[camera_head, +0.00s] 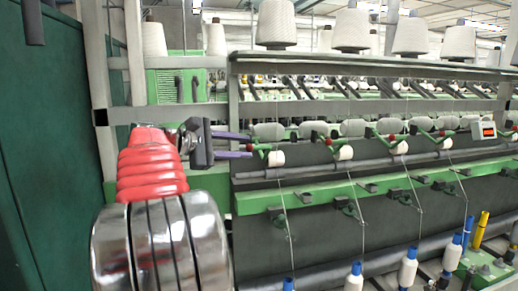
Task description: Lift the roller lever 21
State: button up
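My gripper (249,146) is in the left half of the view, pointing right, with its two purple fingers apart and a visible gap between them. The nearest roller lever is a thin green lever (263,150) with a red knob at its left end and a white roller (277,158) at its lower right. The fingertips are at the left end of this lever, but I cannot tell whether they touch it. No number 21 is readable on it. Similar levers stand to the right, one with a red knob (314,135).
White yarn cones (276,24) stand on the rail above. A green beam (370,189) and several thin threads run below the levers. Blue-and-white bobbins (407,268) stand at the bottom right. A dark green panel (50,150) closes off the left side.

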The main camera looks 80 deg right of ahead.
aim_at(259, 147)
jog(key=x, duration=0.6)
jog(key=shift+s+d+f, duration=0.1)
jog(key=shift+s+d, duration=0.1)
jog(key=shift+d, duration=0.05)
grip_shut()
dwell(0.3)
jog(key=shift+d, duration=0.15)
